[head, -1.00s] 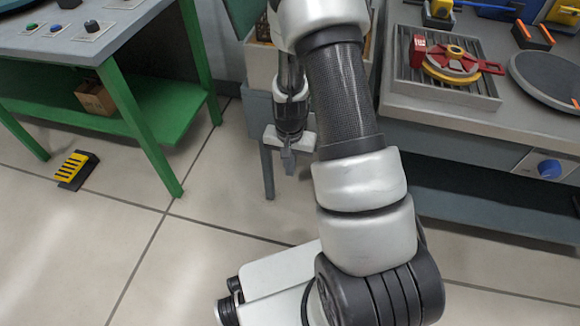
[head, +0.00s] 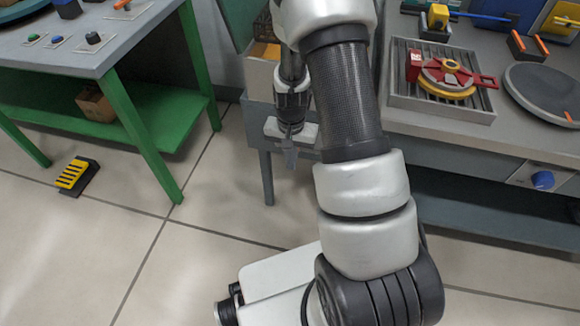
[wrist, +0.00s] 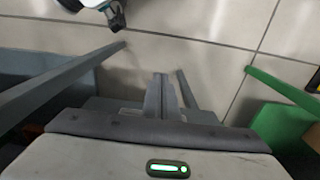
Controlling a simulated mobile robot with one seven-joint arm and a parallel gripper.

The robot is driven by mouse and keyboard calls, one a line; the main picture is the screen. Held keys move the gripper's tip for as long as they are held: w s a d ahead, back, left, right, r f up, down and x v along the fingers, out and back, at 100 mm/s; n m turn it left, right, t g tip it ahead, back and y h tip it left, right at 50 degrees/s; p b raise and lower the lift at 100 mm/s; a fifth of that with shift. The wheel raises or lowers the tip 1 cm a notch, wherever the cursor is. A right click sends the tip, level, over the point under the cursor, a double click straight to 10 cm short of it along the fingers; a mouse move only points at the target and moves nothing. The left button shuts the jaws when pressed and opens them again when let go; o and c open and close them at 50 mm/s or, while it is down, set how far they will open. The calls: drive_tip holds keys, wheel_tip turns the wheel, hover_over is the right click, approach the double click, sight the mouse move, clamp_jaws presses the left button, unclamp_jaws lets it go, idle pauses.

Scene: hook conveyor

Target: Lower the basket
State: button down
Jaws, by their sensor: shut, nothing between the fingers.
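I cannot make out a basket in either view. My gripper (head: 290,157) points down beside the grey leg of the middle bench, left of my arm, over open floor in the head view. In the wrist view its two fingers (wrist: 161,82) are together, with nothing held. On the green-framed table (head: 110,55) at the left, a green button (head: 31,41), a blue button (head: 55,41) and a black knob (head: 93,39) sit on the top. A yellow and black foot pedal (head: 75,174) lies on the floor near that table.
A cardboard box (head: 95,104) sits on the green lower shelf. At the right, a grey bench (head: 440,135) bears a red and yellow wheel (head: 447,77), a round grey plate (head: 545,88) and a blue knob (head: 542,180). The tiled floor between the tables is clear.

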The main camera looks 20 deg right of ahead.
wheel_tip(320, 180, up, 8)
drive_tip(key=p, duration=0.1)
drive_tip(key=shift+s+p, duration=0.15)
drive_tip(key=shift+p, duration=0.2)
drive_tip(key=shift+a+r, duration=0.1)
